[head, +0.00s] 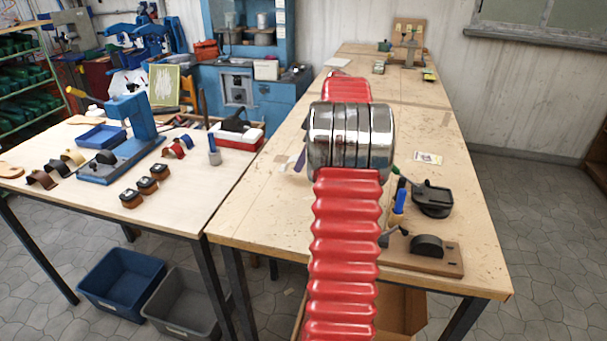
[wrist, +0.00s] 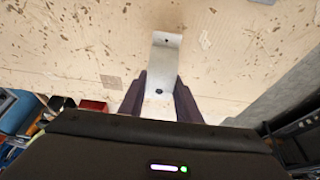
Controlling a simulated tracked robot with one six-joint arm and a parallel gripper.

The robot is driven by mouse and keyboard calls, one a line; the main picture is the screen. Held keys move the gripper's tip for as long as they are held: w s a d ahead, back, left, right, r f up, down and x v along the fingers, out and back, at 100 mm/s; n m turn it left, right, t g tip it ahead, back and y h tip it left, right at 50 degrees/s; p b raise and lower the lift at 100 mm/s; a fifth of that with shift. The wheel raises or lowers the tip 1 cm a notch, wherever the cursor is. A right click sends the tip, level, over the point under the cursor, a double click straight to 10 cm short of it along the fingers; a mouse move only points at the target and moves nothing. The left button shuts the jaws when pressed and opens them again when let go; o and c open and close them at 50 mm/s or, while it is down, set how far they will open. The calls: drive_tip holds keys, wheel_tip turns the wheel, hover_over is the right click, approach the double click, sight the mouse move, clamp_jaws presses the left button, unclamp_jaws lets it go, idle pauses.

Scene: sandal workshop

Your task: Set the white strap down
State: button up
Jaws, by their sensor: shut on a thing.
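The white strap (wrist: 163,68) is held between the two dark fingers of my gripper (wrist: 160,100) in the wrist view. It is a pale, slightly curved strip with a small dark hole near each end, and its far end sticks out past the fingertips. My gripper is shut on it. Behind it is the speckled wooden top of a bench (wrist: 230,60); I cannot tell whether the strap touches it. In the head view my red and chrome arm hides the gripper and most of the strap.
The right bench (head: 270,215) holds a dark device (head: 432,200), a wooden board with a black part (head: 440,258) and a small card (head: 428,158). The left bench (head: 205,195) holds a blue press (head: 130,135) and several coloured straps. Bins (head: 122,283) stand below.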

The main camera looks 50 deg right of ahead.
drive_tip(key=shift+f, duration=0.1)
drive_tip(key=shift+f, duration=1.8)
drive_tip(key=o, duration=1.1)
drive_tip(key=shift+f, duration=0.1)
drive_tip(key=v, duration=1.2)
